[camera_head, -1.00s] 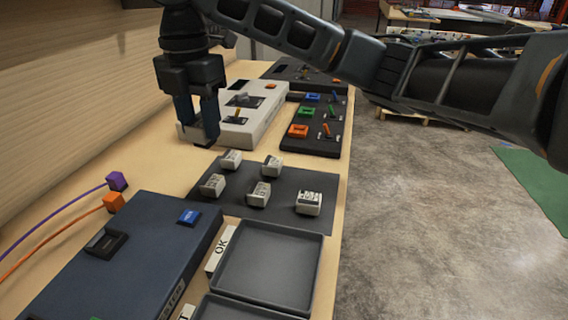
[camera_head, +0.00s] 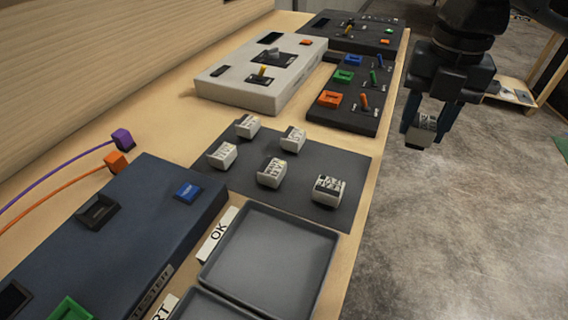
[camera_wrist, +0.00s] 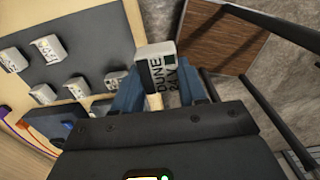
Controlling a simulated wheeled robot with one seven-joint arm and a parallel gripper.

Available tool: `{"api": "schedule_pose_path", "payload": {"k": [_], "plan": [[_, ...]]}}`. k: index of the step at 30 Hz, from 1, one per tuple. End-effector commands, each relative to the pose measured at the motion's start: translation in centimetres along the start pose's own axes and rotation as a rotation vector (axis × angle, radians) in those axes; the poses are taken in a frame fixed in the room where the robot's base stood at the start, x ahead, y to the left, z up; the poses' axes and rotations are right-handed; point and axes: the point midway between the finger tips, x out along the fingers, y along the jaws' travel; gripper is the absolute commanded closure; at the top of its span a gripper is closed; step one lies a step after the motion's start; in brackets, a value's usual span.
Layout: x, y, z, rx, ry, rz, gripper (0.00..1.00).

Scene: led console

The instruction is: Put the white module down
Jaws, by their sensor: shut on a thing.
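My gripper (camera_head: 428,118) is shut on a white module (camera_head: 421,132), out past the right edge of the bench with floor behind it in the head view. In the wrist view the white module (camera_wrist: 156,62) sticks out from between the fingertips of my gripper (camera_wrist: 163,92). Its label reads DUNE 24V, with a green patch. Several similar white modules stand on a dark mat (camera_head: 318,152) on the bench, one of them nearest the mat's right side (camera_head: 328,190).
A grey tray (camera_head: 262,262) marked OK lies in front of the mat. A blue tester (camera_head: 120,250) stands left of it. A white console (camera_head: 235,92) and a black switch panel (camera_head: 350,116) stand behind the mat. A wooden surface (camera_wrist: 220,38) shows in the wrist view.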

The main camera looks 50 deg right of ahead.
Motion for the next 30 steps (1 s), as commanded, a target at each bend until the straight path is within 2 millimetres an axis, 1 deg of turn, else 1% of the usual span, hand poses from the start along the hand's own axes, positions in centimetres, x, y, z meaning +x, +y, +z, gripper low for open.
{"api": "schedule_pose_path", "payload": {"k": [2,5,15,19,22,26,30], "plan": [[0.3,-0.1,-0.2,-0.004,0.003,-0.001,0.89],[1.0,1.1,0.0,-0.006,0.005,-0.001,0.89],[5.2,8.1,1.3,-0.005,0.005,-0.002,0.89],[6.4,9.9,1.6,-0.004,0.004,-0.002,0.89],[6.9,10.8,1.8,-0.003,0.003,-0.001,0.89],[7.4,11.0,1.9,-0.003,0.003,-0.002,0.89],[9.0,11.0,1.9,-0.001,0.004,-0.001,0.89]]}}
